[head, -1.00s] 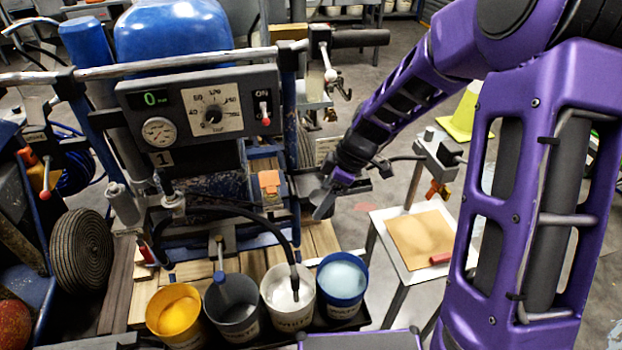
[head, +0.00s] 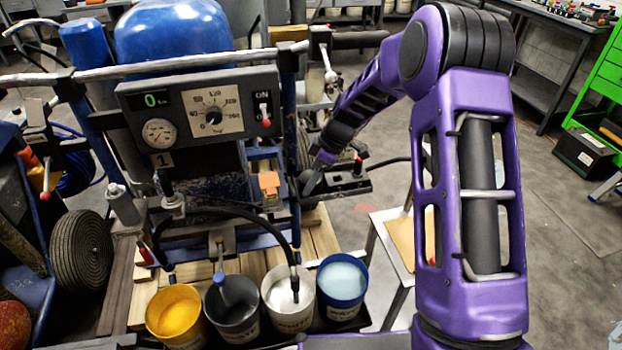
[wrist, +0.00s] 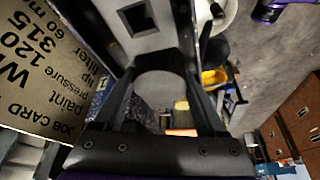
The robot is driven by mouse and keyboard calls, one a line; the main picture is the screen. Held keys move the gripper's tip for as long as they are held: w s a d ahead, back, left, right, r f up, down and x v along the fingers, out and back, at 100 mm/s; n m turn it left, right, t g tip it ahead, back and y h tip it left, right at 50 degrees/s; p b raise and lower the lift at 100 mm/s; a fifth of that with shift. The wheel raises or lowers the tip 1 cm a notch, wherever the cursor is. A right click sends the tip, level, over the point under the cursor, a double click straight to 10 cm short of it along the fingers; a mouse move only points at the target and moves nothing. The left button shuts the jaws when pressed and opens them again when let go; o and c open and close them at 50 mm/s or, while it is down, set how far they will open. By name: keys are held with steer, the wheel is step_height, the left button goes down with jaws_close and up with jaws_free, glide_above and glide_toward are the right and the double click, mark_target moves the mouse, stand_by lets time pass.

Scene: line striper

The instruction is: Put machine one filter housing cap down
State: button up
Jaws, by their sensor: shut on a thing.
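My gripper (head: 312,182) is at the right side of machine one, beside a dark shelf (head: 347,187). In the wrist view my gripper (wrist: 163,70) is shut on a round, flat grey piece, which looks like the filter housing cap (wrist: 160,86). The cap cannot be made out in the head view. Machine one has a control panel (head: 205,105) with a "1" plate below it. In the wrist view a grey part with a square hole (wrist: 136,20) lies just beyond the fingers. I cannot tell whether the cap touches anything.
Yellow (head: 175,312), dark, white and blue (head: 342,281) buckets stand in front of the machine. A small table (head: 385,240) is partly hidden behind my arm. A job card (wrist: 45,70) fills the left of the wrist view. Open floor lies to the right.

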steer(key=shift+r, duration=0.1)
steer(key=o, duration=1.2)
steer(key=shift+f, duration=0.2)
steer(key=p+v, duration=0.1)
steer(key=v, duration=1.1)
steer(key=shift+r, duration=0.2)
